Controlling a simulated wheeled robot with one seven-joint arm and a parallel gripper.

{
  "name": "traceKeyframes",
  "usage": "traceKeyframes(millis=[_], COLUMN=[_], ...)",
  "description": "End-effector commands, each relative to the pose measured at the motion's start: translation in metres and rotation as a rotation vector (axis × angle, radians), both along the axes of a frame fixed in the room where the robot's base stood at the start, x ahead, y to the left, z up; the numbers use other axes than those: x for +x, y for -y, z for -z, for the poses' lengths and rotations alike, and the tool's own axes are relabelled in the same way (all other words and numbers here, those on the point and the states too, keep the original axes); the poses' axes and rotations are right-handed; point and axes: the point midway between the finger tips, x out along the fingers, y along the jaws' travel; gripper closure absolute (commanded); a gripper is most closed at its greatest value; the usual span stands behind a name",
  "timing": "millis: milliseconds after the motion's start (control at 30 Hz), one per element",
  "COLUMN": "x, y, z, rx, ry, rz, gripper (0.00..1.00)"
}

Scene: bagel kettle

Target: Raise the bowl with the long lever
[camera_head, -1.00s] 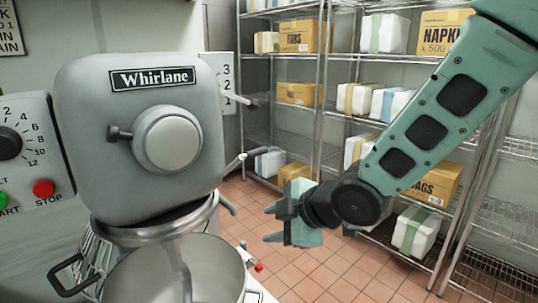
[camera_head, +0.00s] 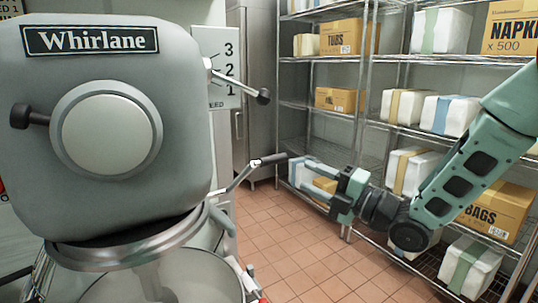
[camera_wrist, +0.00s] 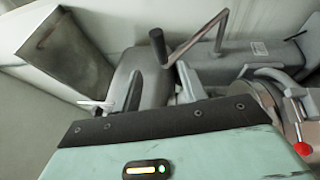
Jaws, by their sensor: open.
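The grey mixer (camera_head: 190,130) fills the left of the head view. Its metal bowl (camera_head: 165,280) sits below the head, cut off by the bottom edge. A long cranked lever (camera_head: 240,178) with a black grip sticks out from the mixer's right side; it also shows in the wrist view (camera_wrist: 195,40), grip at upper middle. My gripper (camera_head: 308,178) is open, its fingers pointing left toward the lever's grip. The fingertips appear close to the grip's end in the head view; whether they touch it I cannot tell. In the wrist view the gripper body hides the lower part.
A shorter lever with a dark ball knob (camera_head: 263,96) is above, beside the speed plate (camera_head: 228,60). A red knob (camera_wrist: 303,149) is low at the right of the wrist view. Wire shelves with boxes (camera_head: 338,99) stand behind my arm. The tiled floor (camera_head: 300,250) between is clear.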

Motion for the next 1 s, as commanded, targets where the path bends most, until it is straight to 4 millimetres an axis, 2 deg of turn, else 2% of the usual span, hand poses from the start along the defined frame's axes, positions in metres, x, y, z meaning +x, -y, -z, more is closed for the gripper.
traceKeyframes(millis=[200, 500, 700, 1000], x=[0.024, 0.055, 0.066, 0.068], y=[-0.04, -0.086, -0.103, -0.106], z=[-0.012, -0.021, -0.023, -0.023], rx=[0.003, 0.002, 0.001, 0.001], ry=[-0.002, -0.002, -0.003, -0.003], rz=[-0.003, -0.001, 0.0, 0.001], gripper=[0.58, 0.58, 0.58, 0.58])
